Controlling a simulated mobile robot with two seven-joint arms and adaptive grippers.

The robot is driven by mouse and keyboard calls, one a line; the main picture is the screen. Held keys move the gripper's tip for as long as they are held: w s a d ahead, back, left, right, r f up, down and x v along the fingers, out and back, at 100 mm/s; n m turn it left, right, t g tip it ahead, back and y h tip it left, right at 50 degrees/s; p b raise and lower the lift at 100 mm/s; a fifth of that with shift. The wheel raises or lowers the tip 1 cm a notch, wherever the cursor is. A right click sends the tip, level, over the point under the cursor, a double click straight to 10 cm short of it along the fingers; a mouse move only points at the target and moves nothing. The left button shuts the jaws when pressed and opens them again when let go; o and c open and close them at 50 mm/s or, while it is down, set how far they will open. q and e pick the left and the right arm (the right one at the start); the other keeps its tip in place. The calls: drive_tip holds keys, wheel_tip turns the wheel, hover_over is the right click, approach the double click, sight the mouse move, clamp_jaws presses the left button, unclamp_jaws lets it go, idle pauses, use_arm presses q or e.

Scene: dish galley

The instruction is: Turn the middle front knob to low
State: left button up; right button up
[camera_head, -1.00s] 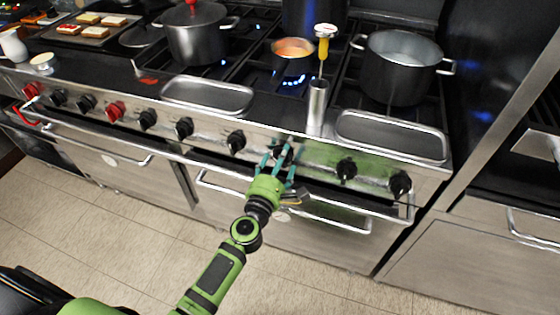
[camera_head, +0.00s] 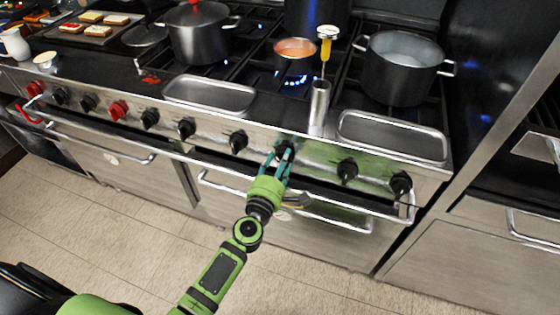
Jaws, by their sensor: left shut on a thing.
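My left gripper (camera_head: 281,157) reaches up to the stove's front panel, and its teal fingers are closed around a black knob (camera_head: 285,148). The fingers hide part of this knob, so its pointer setting is hard to read. A black knob (camera_head: 238,141) sits to the left of the held one. Two more black knobs (camera_head: 347,170) and (camera_head: 400,183) sit to its right. A copper-coloured pan (camera_head: 295,48) with orange contents stands over a blue flame (camera_head: 295,81) behind the held knob. My right gripper is out of view.
A steel oven handle rail (camera_head: 330,198) runs below the knobs, close under my left gripper. A steel cylinder (camera_head: 319,104) with a yellow-handled thermometer (camera_head: 326,45) stands at the stove's front edge. Large pots (camera_head: 400,75) and (camera_head: 196,40) stand on either side. The floor in front is clear.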

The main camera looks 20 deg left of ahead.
use_arm(q)
drive_tip(key=o, duration=1.2)
drive_tip(key=shift+w+d+r, duration=0.15)
drive_tip(key=shift+d+r, duration=0.1)
drive_tip(key=shift+r, duration=0.15)
drive_tip(key=shift+f, duration=0.15)
drive_tip(key=shift+s+a+f, duration=0.1)
drive_tip(key=shift+s+f, duration=0.05)
drive_tip(key=shift+s, duration=0.3)
drive_tip(key=s, duration=1.1)
drive_tip(key=shift+s+a, duration=0.1)
